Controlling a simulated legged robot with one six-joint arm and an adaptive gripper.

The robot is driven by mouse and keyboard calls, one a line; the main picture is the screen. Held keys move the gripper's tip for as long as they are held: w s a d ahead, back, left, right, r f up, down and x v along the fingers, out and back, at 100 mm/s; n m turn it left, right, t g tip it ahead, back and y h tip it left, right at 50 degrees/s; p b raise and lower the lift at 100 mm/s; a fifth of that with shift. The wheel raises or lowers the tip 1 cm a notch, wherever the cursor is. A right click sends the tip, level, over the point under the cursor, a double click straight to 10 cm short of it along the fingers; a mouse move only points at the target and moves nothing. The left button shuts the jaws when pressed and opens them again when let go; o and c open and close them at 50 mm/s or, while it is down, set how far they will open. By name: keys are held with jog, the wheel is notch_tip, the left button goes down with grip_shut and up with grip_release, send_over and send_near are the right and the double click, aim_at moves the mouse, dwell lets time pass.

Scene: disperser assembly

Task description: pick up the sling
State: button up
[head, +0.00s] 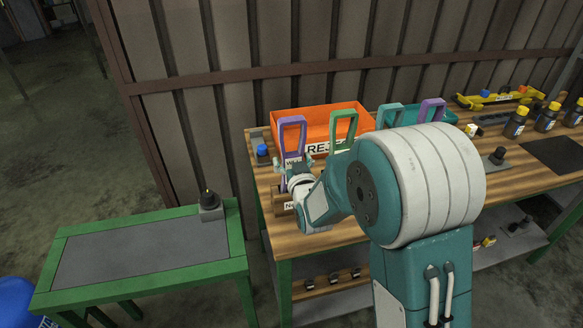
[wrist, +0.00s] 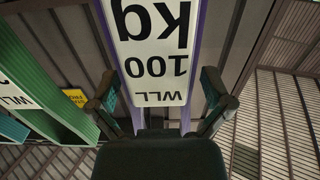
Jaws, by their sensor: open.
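Several loop-shaped slings stand upright along the workbench. The nearest is a purple sling (head: 291,124) at the left; its white label (wrist: 155,50) reads "WLL 100 kg", upside down in the wrist view. A green sling (head: 343,124) stands to its right and also shows at the left of the wrist view (wrist: 40,75). My gripper (head: 298,168) is at the lower part of the purple sling. In the wrist view my gripper (wrist: 161,85) is open, with one finger on either side of the label. I cannot tell whether they touch it. My arm hides part of the bench.
An orange bin (head: 290,122) stands behind the slings, and a blue-topped item (head: 262,152) is left of the purple sling. Bottles with yellow caps (head: 516,122) stand at the right. A low green-framed table (head: 140,228) at the left is mostly clear, with a dark fitting (head: 209,203).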

jog(key=c, duration=1.3)
jog(key=shift+r, duration=0.1)
jog(key=shift+c, duration=0.2)
